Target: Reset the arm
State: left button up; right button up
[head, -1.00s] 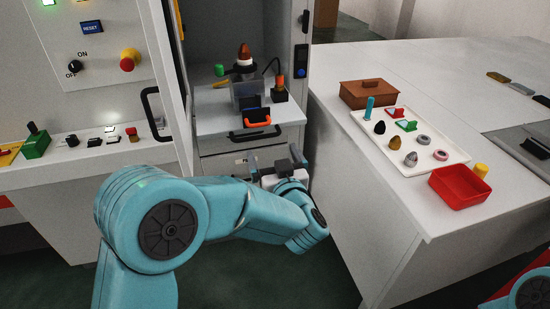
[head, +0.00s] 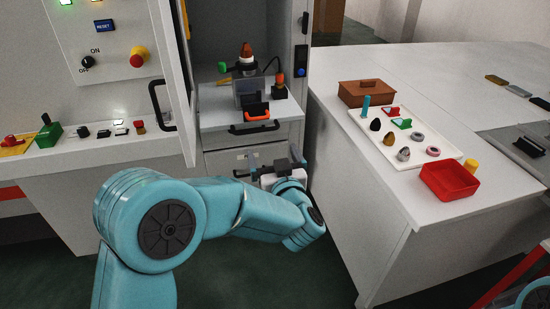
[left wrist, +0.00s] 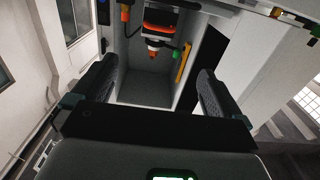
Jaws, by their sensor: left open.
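My left arm reaches in from the left, and my left gripper (head: 275,160) is in front of the cabinet drawers, below the pulled-out shelf (head: 212,105). It is open, with nothing between its fingers. The left wrist view shows the two dark fingers (left wrist: 153,88) wide apart, with the cabinet interior (left wrist: 148,85) beyond, upside down. The orange-tipped device (head: 246,52) stands on the shelf, apart from the gripper. My right gripper is out of view; only part of a teal arm shows at the lower right.
A control panel with a red knob (head: 138,57) and an open cabinet door (head: 172,75) are at left. At right, a table holds a brown box (head: 366,93), a white tray (head: 440,160) of small items and a red bin (head: 449,182). Floor between is clear.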

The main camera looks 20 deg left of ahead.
pick_arm(q)
jog(key=shift+w+f, duration=0.1)
jog(key=shift+w, duration=0.05)
dwell(0.3)
jog(key=s+a+f+m+g, duration=0.1)
jog(key=a+f, duration=0.3)
jog(key=f, duration=0.4)
jog(key=s+a+f+m+g, duration=0.1)
jog(key=a+f+g, duration=0.1)
jog(key=a+f, duration=0.35)
jog(key=s+d+f+m+g+h, duration=0.1)
jog(key=s+d+f+h, duration=0.15)
jog(key=f, duration=0.45)
jog(key=s+d+f+m+g+h, duration=0.1)
jog(key=s+f+h, duration=0.25)
jog(key=f, duration=0.35)
jog(key=s+d+f+g+h, duration=0.2)
jog(key=s+d+f+g, duration=0.1)
jog(key=s, duration=0.5)
jog(key=s+d+f+g+h, duration=0.3)
jog(key=s+d, duration=0.2)
jog(key=s, duration=0.3)
jog(key=s+d+f+g+h, duration=0.2)
jog(key=s+d+f+g, duration=0.1)
jog(key=s, duration=0.5)
jog(key=shift+s+d+f+g+h+p, duration=0.35)
jog(key=shift+d+f, duration=0.2)
jog(key=shift+d, duration=0.3)
